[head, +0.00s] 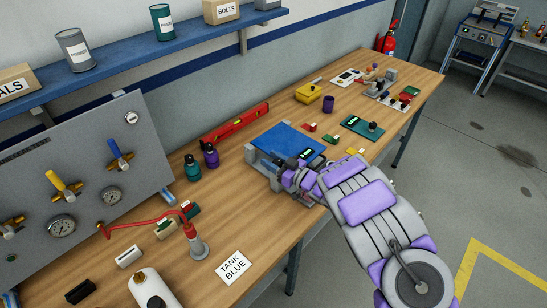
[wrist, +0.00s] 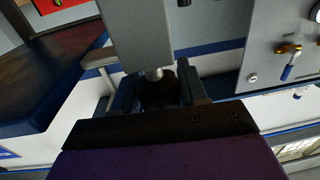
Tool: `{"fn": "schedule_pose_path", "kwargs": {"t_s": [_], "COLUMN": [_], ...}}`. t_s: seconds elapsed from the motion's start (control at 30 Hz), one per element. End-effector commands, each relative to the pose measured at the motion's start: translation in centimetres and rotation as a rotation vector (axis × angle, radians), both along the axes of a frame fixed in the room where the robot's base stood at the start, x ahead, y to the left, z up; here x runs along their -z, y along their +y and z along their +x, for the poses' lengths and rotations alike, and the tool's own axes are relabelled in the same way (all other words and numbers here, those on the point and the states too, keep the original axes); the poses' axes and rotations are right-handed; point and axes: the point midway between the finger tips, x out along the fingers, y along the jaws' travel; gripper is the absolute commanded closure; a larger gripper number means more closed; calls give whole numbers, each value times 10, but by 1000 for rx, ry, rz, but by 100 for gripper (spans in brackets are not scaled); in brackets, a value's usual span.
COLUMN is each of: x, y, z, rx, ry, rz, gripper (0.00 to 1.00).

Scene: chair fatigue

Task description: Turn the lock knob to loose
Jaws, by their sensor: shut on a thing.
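A fixture with a blue top (head: 291,143) and grey blocks stands at the middle of the bench, with a small lit display (head: 305,154) near its front. My gripper (head: 280,178) is at the fixture's front side. In the wrist view my gripper (wrist: 160,95) is shut on a dark knob (wrist: 157,90), with a finger on either side of it. The knob sits on a short metal shaft under a grey block (wrist: 137,35). In the head view the gripper hides the knob. I cannot read which way the knob is turned.
The wooden bench (head: 228,215) holds teal and purple bottles (head: 210,155), a red level (head: 236,123) behind and a green device (head: 362,127) to the right. A gauge panel (head: 85,165) stands left. A "TANK BLUE" card (head: 234,267) lies in front.

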Motion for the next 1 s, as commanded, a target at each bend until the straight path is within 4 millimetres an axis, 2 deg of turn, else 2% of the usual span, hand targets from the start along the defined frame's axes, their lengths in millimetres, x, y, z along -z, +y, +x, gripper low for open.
{"fn": "schedule_pose_path", "kwargs": {"t_s": [0.4,1.0], "x": [-3,-2], "y": [0,0], "z": [0,0], "rx": [-146,-172], "ry": [-7,-4], "rz": [4,3], "gripper": [88,88]}}
